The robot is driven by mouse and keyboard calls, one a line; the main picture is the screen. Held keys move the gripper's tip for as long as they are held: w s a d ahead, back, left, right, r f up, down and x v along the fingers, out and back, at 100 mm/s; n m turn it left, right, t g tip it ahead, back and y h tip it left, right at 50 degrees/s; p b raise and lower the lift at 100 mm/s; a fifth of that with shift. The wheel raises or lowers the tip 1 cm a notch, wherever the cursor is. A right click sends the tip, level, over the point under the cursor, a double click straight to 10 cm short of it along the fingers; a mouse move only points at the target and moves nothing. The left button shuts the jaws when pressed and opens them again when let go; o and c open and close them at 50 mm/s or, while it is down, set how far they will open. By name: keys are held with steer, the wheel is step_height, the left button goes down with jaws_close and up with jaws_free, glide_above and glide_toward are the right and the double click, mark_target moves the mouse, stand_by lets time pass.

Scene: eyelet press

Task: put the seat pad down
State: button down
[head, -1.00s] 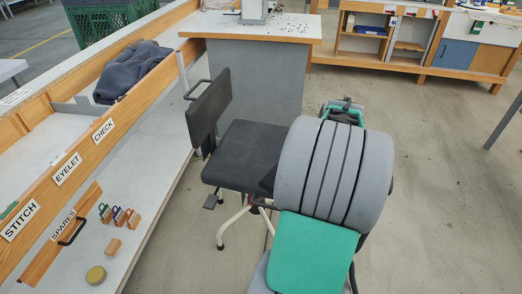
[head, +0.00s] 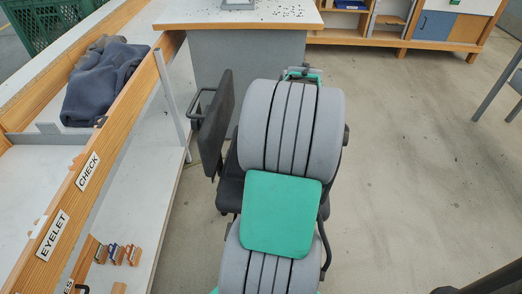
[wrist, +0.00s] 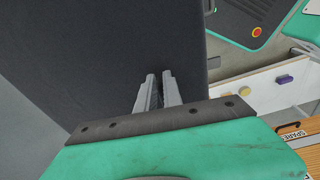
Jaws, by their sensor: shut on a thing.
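A dark grey slab, which I take to be the seat pad (wrist: 90,60), fills much of the wrist view. My gripper (wrist: 159,78) has its two grey fingers close together against that surface; the exact grip is hard to see. I cannot tell whether the pad touches the chair.
A long wooden-edged bench (head: 125,165) with labels runs along the left and holds a dark bundled cloth (head: 103,80). A shelf unit (head: 400,42) is at the back. The floor (head: 420,170) on the right is clear.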

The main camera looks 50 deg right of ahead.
steer(key=f, duration=0.3)
steer(key=f+b, duration=0.1)
steer(key=f, duration=0.2)
steer(key=w+f+b, duration=0.1)
steer(key=f, duration=0.3)
steer(key=shift+s+r, duration=0.1)
steer(key=c, duration=2)
jaws_free()
steer(key=shift+f, duration=0.2)
steer(key=o, duration=0.5)
steer(key=shift+r, duration=0.1)
